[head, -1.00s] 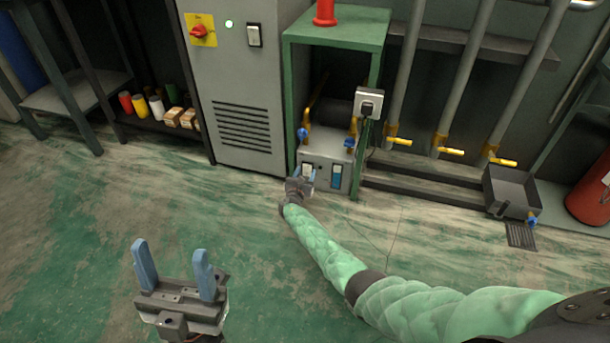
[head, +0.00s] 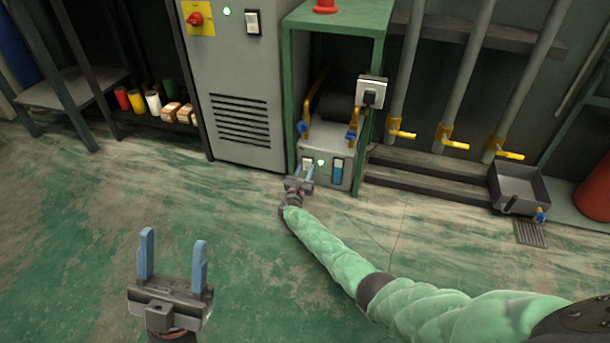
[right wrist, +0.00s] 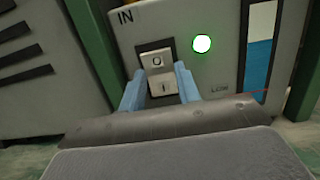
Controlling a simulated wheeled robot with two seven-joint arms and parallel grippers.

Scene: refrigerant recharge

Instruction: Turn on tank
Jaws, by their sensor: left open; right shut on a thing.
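The tank unit is a grey box (head: 334,172) low inside a green frame. It has a white rocker switch marked O and I (right wrist: 156,60), a lit green lamp (head: 320,162) and a blue level window (head: 337,171). The lamp also shows in the right wrist view (right wrist: 201,44). My right gripper (head: 304,172) is at the front of the box. In the right wrist view its blue fingers (right wrist: 160,75) sit on either side of the switch, shut on it. My left gripper (head: 172,241) is open and empty above the floor.
The green frame (head: 291,90) stands beside a grey cabinet (head: 240,80) with a red knob. A socket with a plug (head: 371,93) is on the frame's right. A grey tray (head: 519,186) lies further right. The floor in front is clear.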

